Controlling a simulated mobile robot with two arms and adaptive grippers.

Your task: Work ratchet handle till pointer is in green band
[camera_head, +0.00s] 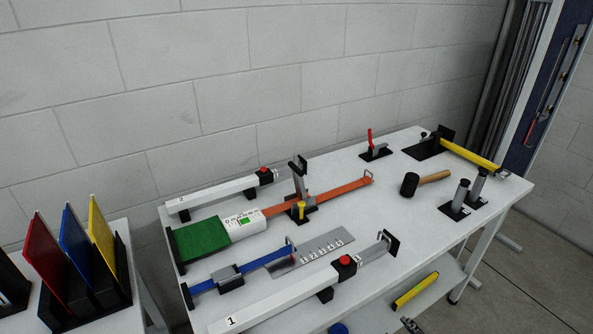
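An orange strap (340,190) runs along the white table from a hook at its right end to a white gauge box (238,225) with a small green patch. A ratchet (300,211) with yellow parts sits on this strap. Its grey handle (298,178) appears to stand upright just behind it. The pointer is too small to make out, so I cannot tell where it sits against the green band. A green block (200,240) adjoins the box on the left. Neither of my grippers is in view.
Long white bars with red buttons lie behind (220,192) and in front (280,299) of the strap. A blue strap (260,262), a black mallet (410,184) and a red-handled clamp (371,143) share the table (390,213). Coloured panels (75,250) stand at left.

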